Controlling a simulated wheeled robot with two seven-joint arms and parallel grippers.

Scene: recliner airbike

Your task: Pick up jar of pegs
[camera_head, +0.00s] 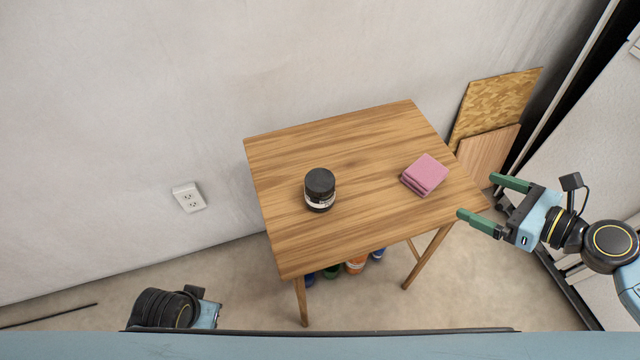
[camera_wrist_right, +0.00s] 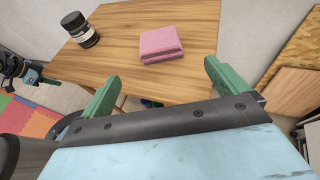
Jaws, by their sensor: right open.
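A dark jar with a black lid (camera_head: 320,187) stands upright on the wooden table, left of the table's middle. It also shows at the upper left of the right wrist view (camera_wrist_right: 80,30). Its contents cannot be made out. My right gripper (camera_head: 484,202) is open and empty beside the table's right edge, well apart from the jar. Its green fingers (camera_wrist_right: 160,82) are spread wide in the wrist view. My left arm shows at the lower left of the head view, but its fingers are hidden.
A pink folded cloth or sponge stack (camera_head: 425,175) lies on the wooden table (camera_head: 350,137), between the jar and my right gripper. Several coloured containers (camera_head: 356,266) stand beneath the table. Boards (camera_head: 495,105) lean at the right against the wall. The wall runs close behind the table.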

